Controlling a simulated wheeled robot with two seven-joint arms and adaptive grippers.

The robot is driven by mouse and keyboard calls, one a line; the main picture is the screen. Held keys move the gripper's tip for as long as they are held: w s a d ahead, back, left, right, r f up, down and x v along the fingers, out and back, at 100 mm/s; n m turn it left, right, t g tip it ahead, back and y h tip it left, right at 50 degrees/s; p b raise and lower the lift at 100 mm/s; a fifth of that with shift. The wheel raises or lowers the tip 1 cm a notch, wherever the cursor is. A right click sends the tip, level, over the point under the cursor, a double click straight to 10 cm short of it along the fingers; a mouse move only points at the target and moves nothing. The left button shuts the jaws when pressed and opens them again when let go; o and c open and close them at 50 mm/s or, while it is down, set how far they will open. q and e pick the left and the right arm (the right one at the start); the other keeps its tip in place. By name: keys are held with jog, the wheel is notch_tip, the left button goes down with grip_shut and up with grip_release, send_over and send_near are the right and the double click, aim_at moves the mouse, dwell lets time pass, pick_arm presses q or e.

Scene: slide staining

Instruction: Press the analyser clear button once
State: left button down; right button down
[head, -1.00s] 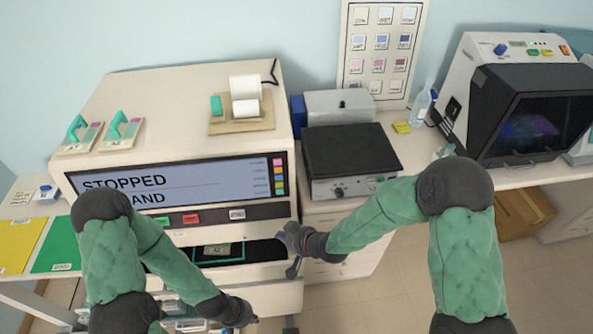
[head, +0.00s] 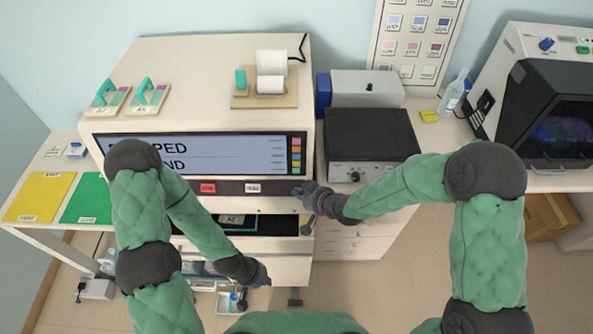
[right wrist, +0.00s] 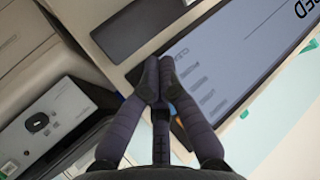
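The analyser (head: 205,80) is the large beige machine at left centre in the head view. Its screen (head: 225,157) is partly hidden by my left arm; "PED" and "ND" show. Below the screen, a dark button strip (head: 285,188) carries a red button (head: 208,188) and a white button (head: 253,188); their labels are too small to read. My right gripper (head: 300,193) is at the strip's right end, right of the white button. In the right wrist view its fingertips (right wrist: 158,78) are together and empty, before the screen's edge. My left gripper (head: 262,275) hangs low before the analyser; its fingers are unclear.
A dark opening with a slide tray (head: 240,219) lies under the strip. A black-topped device (head: 370,137) stands right of the analyser. Yellow (head: 40,197) and green (head: 88,199) mats lie at left. A black-hooded machine (head: 550,110) stands at far right.

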jog(key=shift+w+f, duration=0.25)
jog(key=shift+w, duration=0.85)
jog(key=shift+w+f, duration=0.2)
jog(key=shift+w, duration=0.85)
jog(key=shift+w+f, duration=0.25)
jog(key=shift+w, duration=0.85)
jog(key=shift+w+f, duration=0.1)
jog(key=shift+w, duration=0.3)
jog(key=shift+w, duration=0.3)
jog(key=shift+s, duration=0.75)
jog(key=s, duration=0.2)
jog(key=s+r, duration=0.1)
jog(key=s, duration=0.2)
jog(key=shift+r, duration=0.15)
